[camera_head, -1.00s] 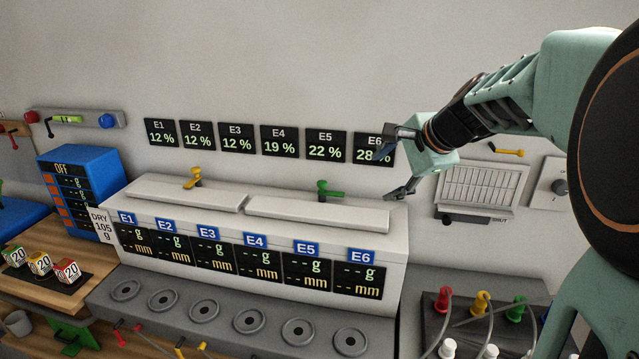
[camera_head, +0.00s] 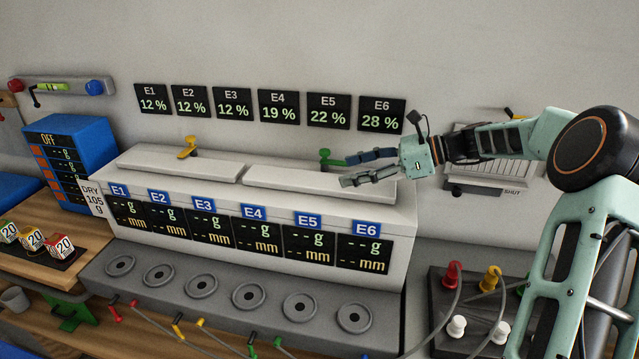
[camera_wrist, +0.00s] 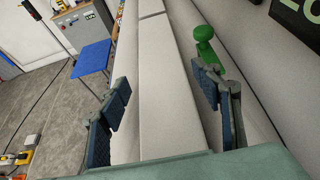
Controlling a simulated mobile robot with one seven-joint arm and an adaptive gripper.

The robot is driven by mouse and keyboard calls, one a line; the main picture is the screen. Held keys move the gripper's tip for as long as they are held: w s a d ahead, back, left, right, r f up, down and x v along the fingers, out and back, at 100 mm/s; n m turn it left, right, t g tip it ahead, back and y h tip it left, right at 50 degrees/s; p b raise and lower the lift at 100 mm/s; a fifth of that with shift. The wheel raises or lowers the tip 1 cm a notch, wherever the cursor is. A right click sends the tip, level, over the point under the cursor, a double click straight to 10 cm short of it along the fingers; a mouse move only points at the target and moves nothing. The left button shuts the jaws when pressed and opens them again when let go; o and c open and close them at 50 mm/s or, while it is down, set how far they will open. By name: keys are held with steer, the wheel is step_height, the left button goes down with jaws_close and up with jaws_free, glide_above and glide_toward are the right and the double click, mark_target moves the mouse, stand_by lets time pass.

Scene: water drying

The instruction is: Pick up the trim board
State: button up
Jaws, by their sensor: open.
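I cannot pick out a trim board for certain in either view. My gripper (camera_head: 347,171) is open and empty, reaching left over the right lid (camera_head: 300,181) of the white cabinet. A green handle (camera_head: 330,159) stands behind the fingertips, near the wall. In the wrist view, my open fingers (camera_wrist: 160,78) lie on either side of the long pale lid (camera_wrist: 170,105). The green handle (camera_wrist: 207,45) is just beyond the right finger there. Whether the fingers touch the lid is unclear.
A yellow handle (camera_head: 188,147) stands behind the left lid (camera_head: 175,164). A grey ledge with round sockets (camera_head: 249,296) runs along the cabinet's front. A blue box (camera_head: 75,165) stands at left. Coloured plugs and cables (camera_head: 455,275) are at lower right. Wall displays (camera_head: 278,107) hang above.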

mark_target(316, 179)
steer(key=x, duration=0.9)
steer(key=shift+s+f, duration=0.1)
steer(key=shift+f, duration=0.1)
steer(key=shift+c, duration=0.6)
steer(key=shift+r, duration=0.1)
steer(key=c, duration=0.9)
